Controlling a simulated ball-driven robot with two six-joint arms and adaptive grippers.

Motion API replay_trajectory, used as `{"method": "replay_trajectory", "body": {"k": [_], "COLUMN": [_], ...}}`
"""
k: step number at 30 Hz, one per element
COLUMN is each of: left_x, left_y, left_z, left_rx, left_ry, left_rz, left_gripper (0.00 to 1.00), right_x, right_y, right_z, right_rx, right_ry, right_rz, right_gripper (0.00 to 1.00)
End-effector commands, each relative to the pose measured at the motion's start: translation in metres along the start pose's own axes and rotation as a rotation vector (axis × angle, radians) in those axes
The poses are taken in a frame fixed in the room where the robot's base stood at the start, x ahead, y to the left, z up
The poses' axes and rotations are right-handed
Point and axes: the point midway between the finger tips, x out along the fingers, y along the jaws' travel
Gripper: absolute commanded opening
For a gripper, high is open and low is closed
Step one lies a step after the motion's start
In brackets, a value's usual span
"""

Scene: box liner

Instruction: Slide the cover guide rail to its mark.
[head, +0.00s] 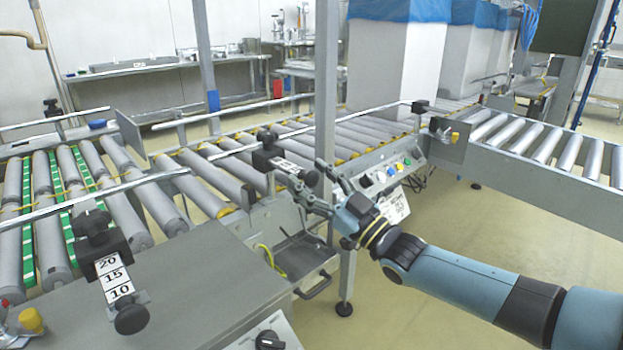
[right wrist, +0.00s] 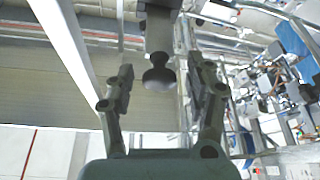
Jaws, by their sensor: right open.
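A pale guide rail (head: 350,122) runs over the rollers at centre. Its black clamp (head: 266,150) carries a short scale strip (head: 284,165), too small to read, with a black knob (head: 311,178) at its near end. My right gripper (head: 308,182) reaches in from the right, with its fingers open on either side of this knob. In the right wrist view the black knob (right wrist: 158,74) appears between the open fingers, with a gap on each side. Which mark the rail stands at cannot be read. My left gripper is out of view.
A nearer clamp (head: 100,238) has a scale strip (head: 115,276) reading 20, 15, 10 and its own knob (head: 132,318). A grey upright post (head: 326,100) stands close beside my right gripper. A control panel (head: 392,178) lies just beyond my wrist.

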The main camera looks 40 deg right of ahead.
Motion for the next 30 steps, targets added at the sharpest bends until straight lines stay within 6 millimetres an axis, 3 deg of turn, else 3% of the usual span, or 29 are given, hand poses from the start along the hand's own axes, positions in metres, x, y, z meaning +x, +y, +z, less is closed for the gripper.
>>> {"method": "replay_trajectory", "body": {"k": [5, 12, 18, 30], "left_x": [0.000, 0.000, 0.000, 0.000], "left_y": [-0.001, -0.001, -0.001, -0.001], "left_z": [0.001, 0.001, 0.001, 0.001], "left_rx": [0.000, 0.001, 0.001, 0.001], "left_ry": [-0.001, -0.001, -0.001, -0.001], "left_rz": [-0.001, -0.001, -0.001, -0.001], "left_gripper": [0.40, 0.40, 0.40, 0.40], "right_x": [-0.026, -0.081, -0.110, -0.118], "right_y": [-0.001, -0.001, 0.000, 0.000], "right_z": [0.001, 0.001, 0.001, 0.000], "right_rx": [0.001, 0.000, 0.000, -0.001], "right_ry": [-0.004, -0.005, -0.003, -0.001], "right_rz": [-0.002, -0.002, -0.001, 0.000], "right_gripper": [0.55, 0.55, 0.55, 0.55]}}
